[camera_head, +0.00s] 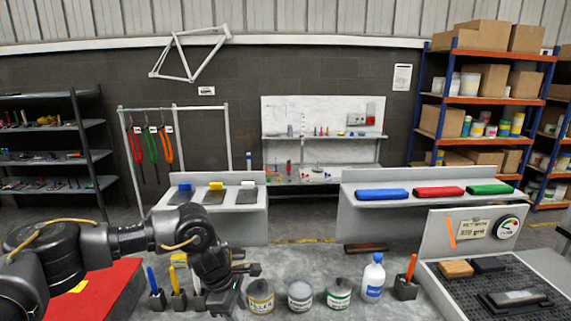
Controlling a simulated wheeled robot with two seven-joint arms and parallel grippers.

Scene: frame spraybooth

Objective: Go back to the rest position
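My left arm comes in from the left, over the red surface and the workbench. My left gripper (249,270) is at the front, just right of the upright handles and above and left of the first labelled tin. Its fingers are dark and seen at an angle, so whether they are open is unclear. I see nothing clearly held in it. My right arm and gripper are not in view.
Handles in black holders (157,300), three labelled tins (300,295), a white bottle (373,279) and an orange-handled tool (410,270) line the bench front. A black grid tray (455,290) with blocks is at right. Bare grey bench (295,262) lies behind the tins.

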